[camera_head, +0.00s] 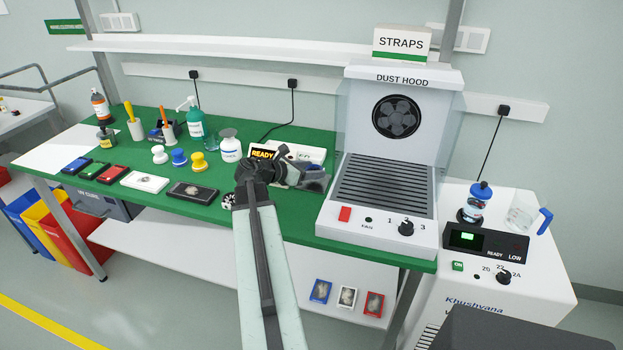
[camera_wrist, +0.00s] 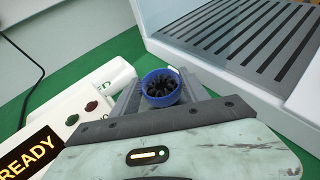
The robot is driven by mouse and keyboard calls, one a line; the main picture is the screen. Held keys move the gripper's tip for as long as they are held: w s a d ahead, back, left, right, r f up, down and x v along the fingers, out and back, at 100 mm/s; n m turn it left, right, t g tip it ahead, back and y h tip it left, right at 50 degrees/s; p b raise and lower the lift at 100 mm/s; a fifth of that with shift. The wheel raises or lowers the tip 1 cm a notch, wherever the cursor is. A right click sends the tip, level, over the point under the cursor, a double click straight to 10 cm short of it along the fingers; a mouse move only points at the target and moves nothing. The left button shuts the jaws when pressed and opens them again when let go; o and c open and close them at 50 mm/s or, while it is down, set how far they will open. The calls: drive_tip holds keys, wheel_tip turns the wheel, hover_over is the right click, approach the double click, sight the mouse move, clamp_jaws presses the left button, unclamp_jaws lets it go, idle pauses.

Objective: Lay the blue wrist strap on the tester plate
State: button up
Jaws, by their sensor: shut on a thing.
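My gripper (camera_head: 314,176) is shut on the blue wrist strap (camera_wrist: 149,92), a round blue band with dark coils inside, between its two fingers in the wrist view. In the head view the strap is mostly hidden by my gripper. The tester (camera_head: 309,152) is a white box with a lit READY display, on the green bench behind my gripper. It also shows in the wrist view (camera_wrist: 60,130), left of my gripper, with a red and a green button. I cannot make out its plate; my arm covers part of the tester.
The dust hood (camera_head: 336,213) stands close to the right of my gripper. A STRAPS box (camera_head: 402,43) sits on top of the hood.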

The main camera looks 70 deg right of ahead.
wheel_tip(320, 180, down, 3)
drive_tip(key=shift+w+r+b, duration=0.1)
drive_tip(key=shift+b, duration=0.5)
drive_tip(key=shift+r, duration=0.2)
drive_tip(key=shift+f, duration=0.15)
drive_tip(key=o, duration=1.1)
drive_tip(key=shift+w+a+r+p, duration=0.1)
drive_tip(key=shift+a+r+p, duration=0.15)
drive_tip(key=shift+r+p, duration=0.15)
drive_tip(key=p+v, duration=0.4)
drive_tip(key=v, duration=0.6)
drive_tip(key=shift+w+a, duration=0.45)
drive_tip(key=shift+a, duration=0.15)
